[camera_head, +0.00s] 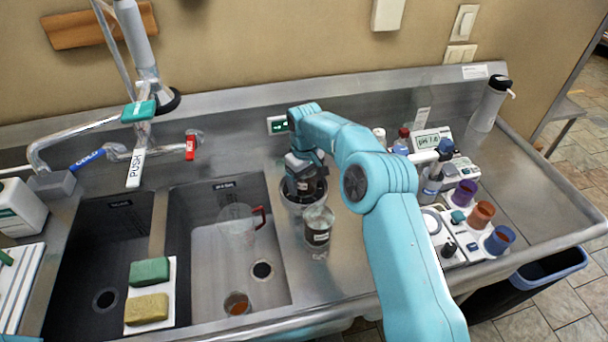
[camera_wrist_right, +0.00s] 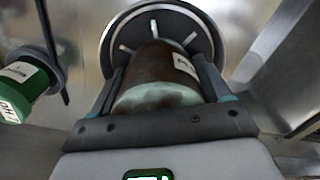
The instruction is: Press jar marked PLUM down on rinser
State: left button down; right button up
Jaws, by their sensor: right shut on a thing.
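My right gripper (camera_head: 303,178) reaches down over the round rinser (camera_head: 290,205) set in the counter right of the sinks. In the right wrist view, the gripper (camera_wrist_right: 165,85) is shut on a dark brown jar (camera_wrist_right: 155,78) with a pale, glassy near end. A white label shows on its side, but I cannot read it. The jar's far end lies over the spoked rinser disc (camera_wrist_right: 114,38); I cannot tell if they touch. In the head view, the gripper mostly hides the held jar. My left gripper is not in view.
A clear jug (camera_head: 237,220) stands in the right sink. Small bottles, coloured cups (camera_head: 481,213) and a pH meter (camera_head: 432,140) crowd the right counter. Sponges (camera_head: 149,271) lie between the sinks.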

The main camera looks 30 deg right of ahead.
dwell(0.3)
notch_tip(320, 180, up, 6)
jog(key=p, duration=0.4)
jog(key=shift+f, duration=0.1)
jog(key=shift+r+p, duration=0.65)
jog(key=shift+r, duration=0.5)
jog(key=shift+s+a, duration=0.1)
jog(key=shift+a, duration=0.05)
